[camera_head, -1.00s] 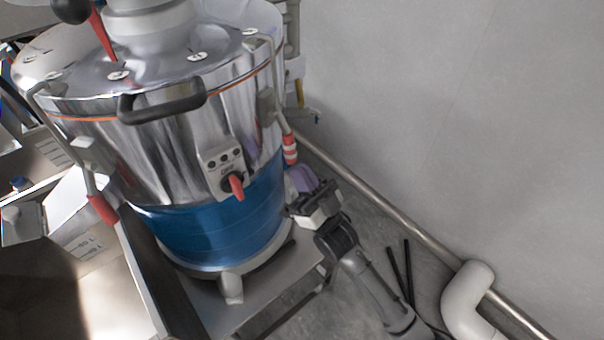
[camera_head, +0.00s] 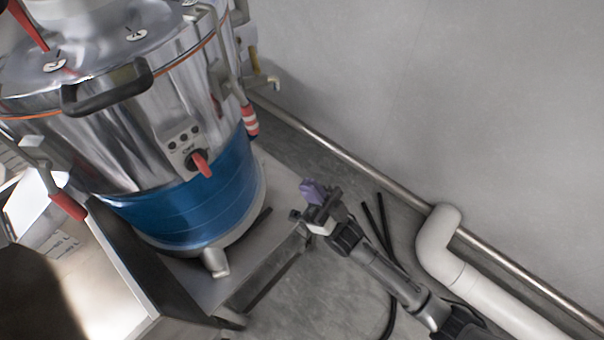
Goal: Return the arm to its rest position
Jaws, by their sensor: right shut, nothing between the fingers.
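My right gripper (camera_head: 306,202) is in the middle of the camera_head view, with its arm coming in from the lower right. Its fingers are shut and hold nothing. It is to the right of the grinder (camera_head: 135,130), a large steel drum with a blue lower band, and is clear of it. On the drum's front is a control panel with a red switch (camera_head: 202,164). The drum stands on a metal base plate (camera_head: 205,285). My left gripper is not in view.
A metal pipe (camera_head: 345,155) runs along the foot of the grey wall (camera_head: 450,90). A thick white pipe (camera_head: 490,285) lies at the lower right. Dark cables (camera_head: 382,220) lie on the floor behind my arm. A steel bin (camera_head: 100,290) stands at the lower left.

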